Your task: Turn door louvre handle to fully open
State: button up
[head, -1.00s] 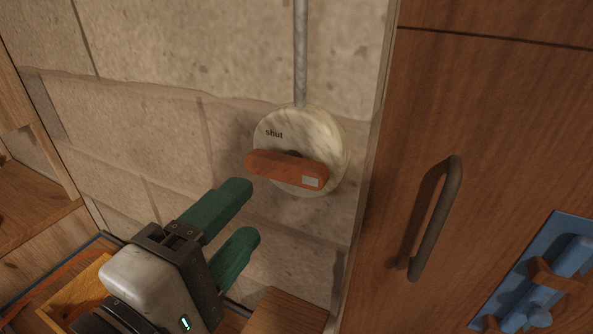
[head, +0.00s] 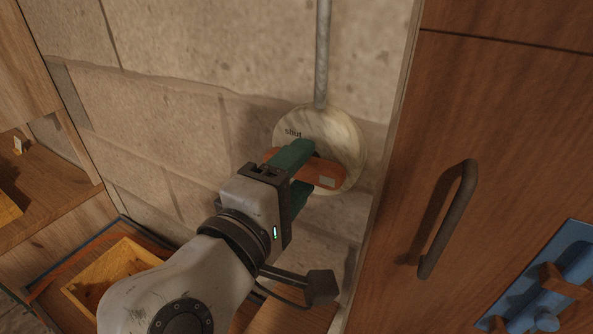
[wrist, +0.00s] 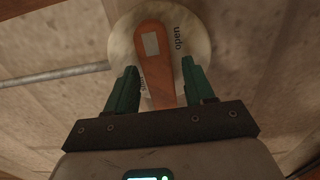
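The louvre handle (head: 326,172) is an orange-brown wooden lever on a round pale dial (head: 345,134) fixed to the stone wall. It lies roughly level in the head view, its end with a pale label pointing right. The dial reads "shut" at its upper left; the wrist view also shows "open" on the dial (wrist: 196,28). My gripper (head: 306,168) is at the handle, its green fingers above and below it. In the wrist view, the fingers of my gripper (wrist: 160,80) stand on both sides of the handle (wrist: 154,50), with gaps showing, so it is open around it.
A grey rod (head: 323,55) runs up the wall from the dial. A wooden door with a dark pull handle (head: 447,218) stands close on the right, with a blue fitting (head: 545,285) on it. A wooden box (head: 115,270) and shelves lie at left.

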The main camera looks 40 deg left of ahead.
jog(key=c, duration=0.9)
jog(key=shift+c, duration=0.2)
jog(key=o, duration=1.1)
jog(key=shift+c, duration=0.2)
jog(key=shift+s, duration=0.1)
jog(key=b+v, duration=0.2)
jog(key=v, duration=0.8)
jog(key=shift+s+d, duration=0.2)
jog(key=shift+s, duration=0.1)
